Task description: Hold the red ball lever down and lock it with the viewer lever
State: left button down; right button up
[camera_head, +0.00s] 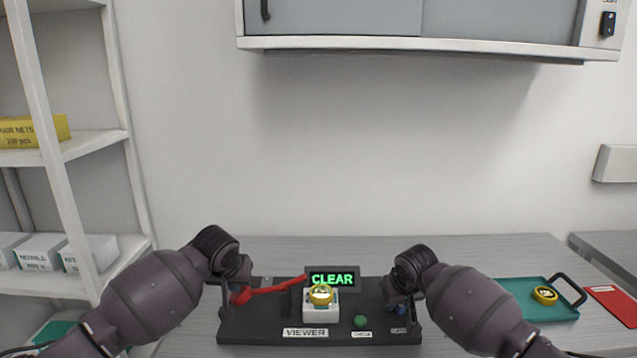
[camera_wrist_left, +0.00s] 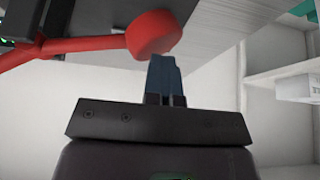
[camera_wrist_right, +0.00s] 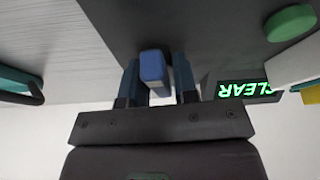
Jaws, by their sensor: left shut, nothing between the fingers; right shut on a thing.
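The red ball lever (camera_head: 270,289) runs left across the dark instrument base, with its red ball (camera_wrist_left: 152,34) at the left end. My left gripper (camera_wrist_left: 164,77) is shut and empty, its fingertips right at the ball; I cannot tell whether they touch. It also shows in the head view (camera_head: 231,288), partly hiding the ball. My right gripper (camera_wrist_right: 158,80) is shut on a blue handle (camera_wrist_right: 153,68) at the base's right side. It also shows in the head view (camera_head: 397,300). I cannot tell whether this handle is the viewer lever. The VIEWER label (camera_head: 305,332) is on the front.
The instrument base (camera_head: 260,328) carries a display (camera_head: 333,279) reading CLEAR in green, a white block (camera_head: 320,310) with a yellow round piece (camera_head: 321,295), and a green button (camera_head: 360,321). A teal tray (camera_head: 520,290) lies right. Shelves (camera_head: 80,150) stand left.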

pick_arm(q)
jog(key=shift+d, duration=0.15)
pick_arm(e)
jog(key=shift+a+n+y, duration=0.1)
jog(key=shift+n+y, duration=0.5)
jog(key=shift+n, duration=0.8)
jog(key=n, duration=0.2)
jog(key=n+g+y, duration=0.1)
jog(key=n, duration=0.1)
jog(key=shift+n+g, duration=0.3)
jog(key=shift+n, duration=0.1)
jog(key=shift+y, duration=0.3)
jog(key=n+g, duration=0.1)
jog(key=n, duration=0.2)
jog(key=shift+y, duration=0.3)
jog(key=shift+n+g, duration=0.3)
jog(key=shift+n, duration=0.6)
